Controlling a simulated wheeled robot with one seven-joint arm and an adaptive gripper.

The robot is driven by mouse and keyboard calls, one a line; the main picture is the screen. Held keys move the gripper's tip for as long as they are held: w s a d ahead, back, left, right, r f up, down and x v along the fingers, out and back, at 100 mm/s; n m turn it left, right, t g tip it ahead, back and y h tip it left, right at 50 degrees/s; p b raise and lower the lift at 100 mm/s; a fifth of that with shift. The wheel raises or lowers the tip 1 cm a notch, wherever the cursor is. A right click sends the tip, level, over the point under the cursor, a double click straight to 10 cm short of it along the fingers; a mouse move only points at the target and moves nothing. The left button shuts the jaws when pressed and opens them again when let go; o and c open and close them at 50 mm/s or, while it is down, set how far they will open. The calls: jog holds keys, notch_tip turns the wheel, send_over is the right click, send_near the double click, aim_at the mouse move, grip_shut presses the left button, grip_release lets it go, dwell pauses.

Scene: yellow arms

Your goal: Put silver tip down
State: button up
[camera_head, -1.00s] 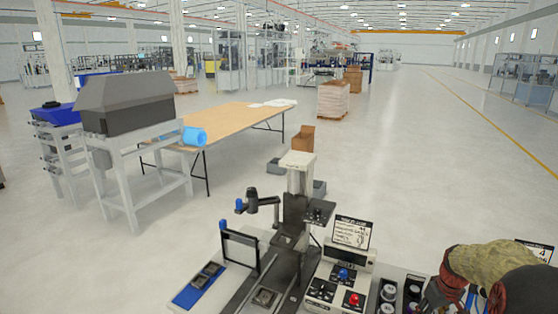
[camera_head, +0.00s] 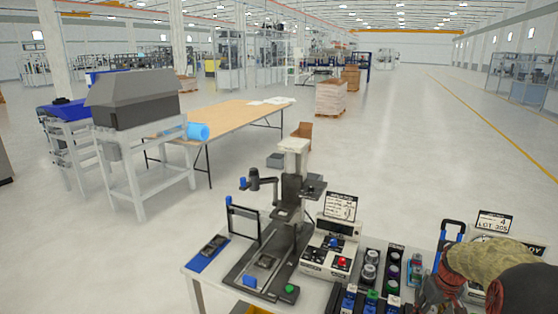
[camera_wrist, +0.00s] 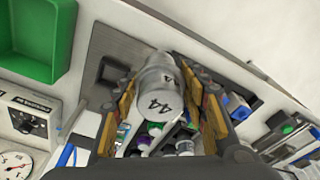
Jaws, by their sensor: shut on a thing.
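My gripper (camera_wrist: 168,98) is shut on a silver cylinder (camera_wrist: 160,85) marked "44", held between its dark fingers with orange-tan pads. The marked round end faces the wrist camera, and the cylinder is tilted in the picture. A grey plate with a dark square recess lies beyond it in the wrist view. In the head view, my arm covers the lower right and the held cylinder cannot be made out. A rack (camera_head: 381,268) on the bench holds several silver, purple, green and blue-capped pieces, left of my arm.
The bench (camera_head: 205,285) carries a press-like stand (camera_head: 291,190), a control box (camera_head: 332,250) with red and blue buttons, and a sign. A green bin (camera_wrist: 35,40) and a dial gauge (camera_wrist: 14,163) show in the wrist view. Open floor lies behind the bench.

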jog(key=shift+w+d+f+m, duration=0.1)
jog(key=shift+w+f+m, duration=0.2)
jog(key=shift+w, duration=0.05)
jog(key=shift+s+d+f+m, duration=0.1)
jog(key=shift+s+f+m, duration=0.2)
jog(key=shift+s+m, duration=0.25)
jog(key=a+f+b, duration=0.1)
jog(key=a+f, duration=0.2)
jog(key=a, duration=0.6)
jog(key=s+a+f+b, duration=0.1)
jog(key=a+f, duration=0.3)
jog(key=a, duration=0.5)
jog(key=s+a+f+n+b, duration=0.1)
jog(key=a+f, duration=0.3)
jog(key=a, duration=0.6)
jog(key=shift+s, duration=0.25)
